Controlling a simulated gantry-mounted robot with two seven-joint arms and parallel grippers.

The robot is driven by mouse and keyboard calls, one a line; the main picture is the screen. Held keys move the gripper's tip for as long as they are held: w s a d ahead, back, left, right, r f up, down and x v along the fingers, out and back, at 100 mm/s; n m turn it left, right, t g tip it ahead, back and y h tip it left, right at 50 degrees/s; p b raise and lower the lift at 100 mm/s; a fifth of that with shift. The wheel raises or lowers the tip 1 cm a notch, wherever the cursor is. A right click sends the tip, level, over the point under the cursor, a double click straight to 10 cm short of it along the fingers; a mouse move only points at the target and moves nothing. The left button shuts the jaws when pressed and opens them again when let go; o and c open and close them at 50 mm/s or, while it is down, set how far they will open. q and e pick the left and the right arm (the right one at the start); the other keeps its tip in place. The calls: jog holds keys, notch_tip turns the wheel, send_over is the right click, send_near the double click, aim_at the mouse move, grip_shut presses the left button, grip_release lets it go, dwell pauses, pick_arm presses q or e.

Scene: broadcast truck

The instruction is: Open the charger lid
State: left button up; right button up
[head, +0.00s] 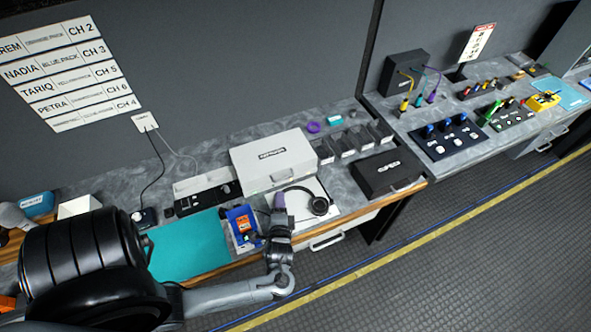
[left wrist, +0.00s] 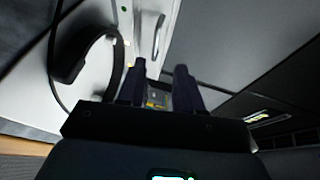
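A white box (head: 272,156) with a dark label on its flat top and a handle on its front stands mid-bench in the head view. It looks like the charger, and its lid appears shut. In the left wrist view, a white face with a silver handle (left wrist: 158,37) shows beyond the fingers. My left gripper (head: 279,203) is in front of the box, near the headphones and apart from the handle. In the left wrist view its two dark fingers (left wrist: 160,88) are spread with a gap between them, and nothing is clearly held. My right gripper is not in view.
Black headphones (head: 319,205) lie right of my left gripper. A blue bin (head: 240,224) stands to its left beside a teal mat (head: 187,246). A black case (head: 388,174) with a handle sits to the right. Dark slots (head: 350,140) stand behind it.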

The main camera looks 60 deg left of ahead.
pick_arm(q)
jog(key=shift+w+d+f+b, duration=0.15)
jog(key=shift+d+f+b, duration=0.2)
jog(key=shift+d+f, duration=0.2)
jog(key=shift+w+a, duration=0.1)
jog(key=shift+a, duration=0.1)
jog(key=x, duration=0.8)
jog(key=shift+w+a+r, duration=0.2)
jog(key=shift+w+a, duration=0.1)
jog(key=shift+w, duration=0.05)
jog(key=shift+x, duration=0.8)
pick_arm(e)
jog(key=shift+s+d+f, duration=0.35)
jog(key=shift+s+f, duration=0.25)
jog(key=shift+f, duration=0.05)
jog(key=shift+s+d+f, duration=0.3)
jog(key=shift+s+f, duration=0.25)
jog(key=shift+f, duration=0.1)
pick_arm(q)
jog(key=shift+c, duration=0.5)
grip_shut()
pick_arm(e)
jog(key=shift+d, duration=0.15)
